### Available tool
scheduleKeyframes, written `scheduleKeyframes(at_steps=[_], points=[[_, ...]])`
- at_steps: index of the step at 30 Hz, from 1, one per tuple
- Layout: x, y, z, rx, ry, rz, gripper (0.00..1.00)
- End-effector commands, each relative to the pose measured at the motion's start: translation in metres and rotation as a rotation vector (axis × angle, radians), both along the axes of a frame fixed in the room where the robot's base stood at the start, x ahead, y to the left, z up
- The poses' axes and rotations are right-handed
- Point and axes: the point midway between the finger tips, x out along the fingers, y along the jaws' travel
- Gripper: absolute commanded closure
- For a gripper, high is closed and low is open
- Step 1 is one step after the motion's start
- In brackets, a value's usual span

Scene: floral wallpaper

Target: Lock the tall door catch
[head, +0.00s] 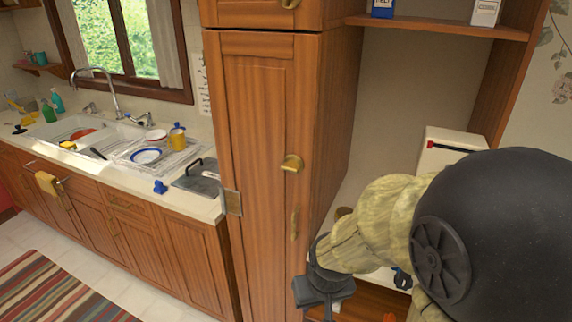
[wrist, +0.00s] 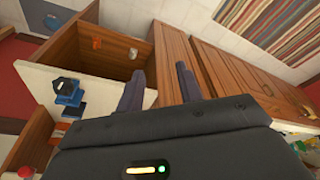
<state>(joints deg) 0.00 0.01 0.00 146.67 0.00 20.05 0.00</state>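The tall wooden door (head: 262,120) stands in the middle of the head view and looks closed in its frame. A brass catch (head: 292,163) sits near its right edge, with a short tab that seems to point left. A slim vertical brass handle (head: 294,223) is below the catch. My gripper (head: 322,302) is low at the right of the door, below the catch and apart from it. In the wrist view its two dark fingers (wrist: 160,82) are spread with nothing between them. The catch cannot be made out in the wrist view.
Open shelves (head: 440,27) with boxes are right of the tall cabinet, with a white appliance (head: 450,148) below, partly behind my arm. The counter (head: 130,178) with sink and dishes runs left. A striped rug (head: 60,290) lies on the floor.

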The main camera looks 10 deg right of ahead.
Motion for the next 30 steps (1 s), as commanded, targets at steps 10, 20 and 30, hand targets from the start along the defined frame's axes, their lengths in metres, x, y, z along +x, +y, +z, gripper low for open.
scheduleKeyframes(at_steps=[10, 20, 30], points=[[0.005, 0.004, 0.001, 0.01, -0.018, -0.002, 0.34], [0.096, 0.059, 0.021, 0.101, -0.336, -0.105, 0.31], [0.175, 0.09, 0.067, -0.025, -0.805, -0.324, 0.31]])
